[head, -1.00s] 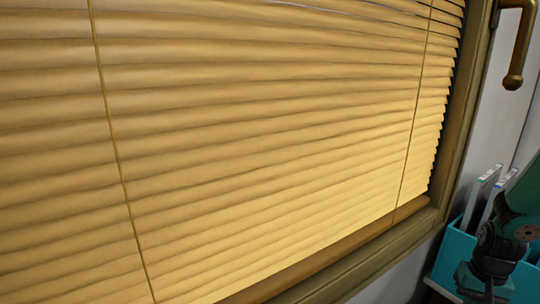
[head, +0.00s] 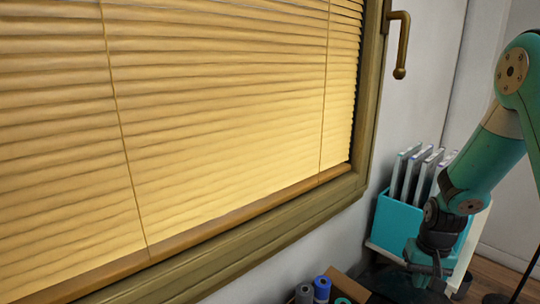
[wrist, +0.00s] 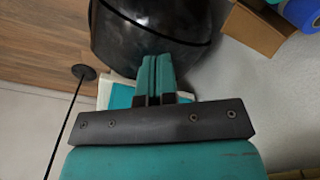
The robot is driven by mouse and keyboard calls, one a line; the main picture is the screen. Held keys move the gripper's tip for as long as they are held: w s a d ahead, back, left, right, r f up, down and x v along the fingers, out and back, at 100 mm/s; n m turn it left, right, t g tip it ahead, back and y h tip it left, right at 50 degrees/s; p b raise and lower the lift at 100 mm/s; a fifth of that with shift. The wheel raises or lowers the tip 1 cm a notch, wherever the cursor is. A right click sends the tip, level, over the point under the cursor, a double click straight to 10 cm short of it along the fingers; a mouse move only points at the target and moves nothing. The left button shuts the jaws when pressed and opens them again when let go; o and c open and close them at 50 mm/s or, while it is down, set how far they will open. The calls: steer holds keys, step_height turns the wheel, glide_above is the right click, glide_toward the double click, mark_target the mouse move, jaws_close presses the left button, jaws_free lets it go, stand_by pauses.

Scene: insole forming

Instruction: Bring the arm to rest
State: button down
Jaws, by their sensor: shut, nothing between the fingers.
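My gripper (wrist: 155,80) shows in the wrist view with its two teal fingers together and nothing between them. A glossy black rounded object (wrist: 150,30) lies just beyond the fingertips; I cannot tell whether they touch it. In the head view my teal arm comes in from the right and bends down toward the lower right. The gripper's fingers cannot be made out there.
A window with closed yellow blinds (head: 220,130) fills the left, with a brass handle (head: 402,45). A turquoise bin (head: 395,222) holding several upright folders stands behind my arm. Blue and grey rolls (head: 321,289) are at the bottom, near a cardboard box (head: 347,287).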

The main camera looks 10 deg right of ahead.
steer(key=s+a+r+n+y, duration=0.2)
steer(key=a+r+n, duration=0.3)
steer(key=a+r, duration=0.8)
steer(key=s+a+r+n+y, duration=0.1)
steer(key=s+a+r+n, duration=0.2)
steer(key=s+a, duration=0.4)
steer(key=s+a+r+n+y, duration=0.1)
steer(key=s+a+r+n, duration=0.2)
steer(key=s+a+r, duration=0.2)
steer(key=s+a, duration=0.2)
steer(key=a, duration=0.1)
steer(key=shift+s+a+n, duration=0.15)
steer(key=shift+s+n, duration=0.05)
steer(key=shift+n, duration=0.1)
